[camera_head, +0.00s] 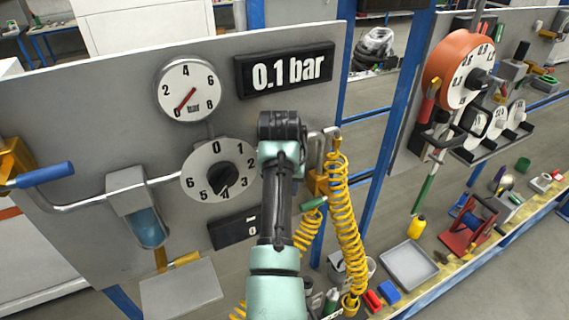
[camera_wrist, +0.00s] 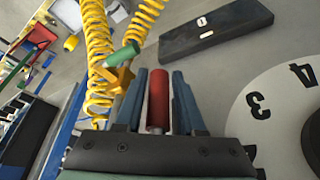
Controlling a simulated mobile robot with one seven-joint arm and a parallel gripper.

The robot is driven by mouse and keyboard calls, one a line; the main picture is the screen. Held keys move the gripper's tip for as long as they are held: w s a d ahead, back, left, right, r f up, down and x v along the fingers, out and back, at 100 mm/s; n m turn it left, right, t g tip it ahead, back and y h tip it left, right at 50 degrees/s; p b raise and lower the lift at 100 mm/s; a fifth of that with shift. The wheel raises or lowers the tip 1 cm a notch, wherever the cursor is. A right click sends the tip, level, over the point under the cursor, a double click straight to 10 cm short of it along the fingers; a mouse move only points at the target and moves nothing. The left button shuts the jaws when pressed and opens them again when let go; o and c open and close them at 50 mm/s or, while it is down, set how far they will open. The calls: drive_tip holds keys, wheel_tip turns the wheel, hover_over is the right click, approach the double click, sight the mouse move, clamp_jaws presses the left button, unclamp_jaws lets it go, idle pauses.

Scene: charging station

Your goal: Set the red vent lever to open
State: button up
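The red lever handle (camera_wrist: 158,103) shows in the wrist view as a red cylinder between the blue-grey fingers of my gripper (camera_wrist: 160,78). The fingers are open, one on each side of it, with narrow gaps that seem to show on both sides. Its pivot and any open mark are hidden. In the head view my arm covers this lever and my fingers, so its setting cannot be told there. A large display (camera_head: 289,71) reads 0.1 bar, and the gauge (camera_head: 188,89) has a red needle pointing low left near 0.
A dial with a black knob (camera_head: 222,182) sits left of my arm, also in the wrist view (camera_wrist: 285,110). A green handle (camera_head: 313,203) on a yellow fitting and yellow coiled hoses (camera_head: 345,230) hang close on the right. A blue-handled lever (camera_head: 45,175) is far left.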

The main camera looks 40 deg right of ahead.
drive_tip(key=b+v, duration=0.2)
drive_tip(key=v, duration=1.1)
drive_tip(key=shift+b, duration=0.3)
drive_tip(key=shift+f, duration=0.1)
